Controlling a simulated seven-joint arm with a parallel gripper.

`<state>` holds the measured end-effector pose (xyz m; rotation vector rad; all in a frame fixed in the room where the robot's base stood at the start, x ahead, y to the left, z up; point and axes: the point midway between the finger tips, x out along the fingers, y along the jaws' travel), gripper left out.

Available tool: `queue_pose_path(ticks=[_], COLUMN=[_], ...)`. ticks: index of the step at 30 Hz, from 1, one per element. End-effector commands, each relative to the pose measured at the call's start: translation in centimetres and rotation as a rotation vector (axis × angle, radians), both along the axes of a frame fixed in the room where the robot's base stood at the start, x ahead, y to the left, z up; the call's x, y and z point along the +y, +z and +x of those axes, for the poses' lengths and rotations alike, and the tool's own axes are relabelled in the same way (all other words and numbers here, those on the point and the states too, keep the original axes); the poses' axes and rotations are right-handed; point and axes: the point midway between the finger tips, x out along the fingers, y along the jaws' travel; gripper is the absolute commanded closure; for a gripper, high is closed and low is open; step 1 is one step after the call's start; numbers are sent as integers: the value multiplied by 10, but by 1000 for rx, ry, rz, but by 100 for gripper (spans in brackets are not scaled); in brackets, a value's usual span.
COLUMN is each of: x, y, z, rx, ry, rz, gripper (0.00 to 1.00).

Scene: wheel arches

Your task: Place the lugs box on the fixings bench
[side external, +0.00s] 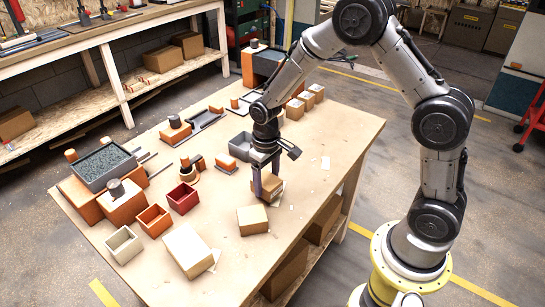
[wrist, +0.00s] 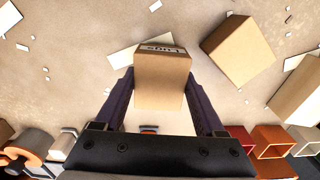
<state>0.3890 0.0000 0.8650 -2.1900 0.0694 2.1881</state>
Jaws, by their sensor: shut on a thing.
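A small brown cardboard box (side external: 270,187) is between the two dark fingers of my gripper (side external: 266,174). In the wrist view my gripper (wrist: 160,82) is shut on this box (wrist: 160,85), one finger along each side. From these views I cannot tell whether the box touches the tabletop. No marking in view tells me which surface is the fixings bench.
Another brown box (side external: 252,220) stands close in front, also in the wrist view (wrist: 238,48). A pale box (side external: 188,250), a red bin (side external: 182,198) and an orange bin (side external: 154,221) stand left on the worktable (side external: 325,140). Several small boxes (side external: 295,108) stand behind. The table's right side is mostly clear.

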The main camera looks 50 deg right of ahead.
Motion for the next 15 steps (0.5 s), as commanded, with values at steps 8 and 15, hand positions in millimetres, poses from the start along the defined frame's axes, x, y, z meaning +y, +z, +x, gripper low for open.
queue_pose_path(ticks=[8,15], x=[-27,-98], y=[27,81], z=[-26,-59], rx=[-6,-7], ry=[-419,-916], rz=[1,1], gripper=[91,91])
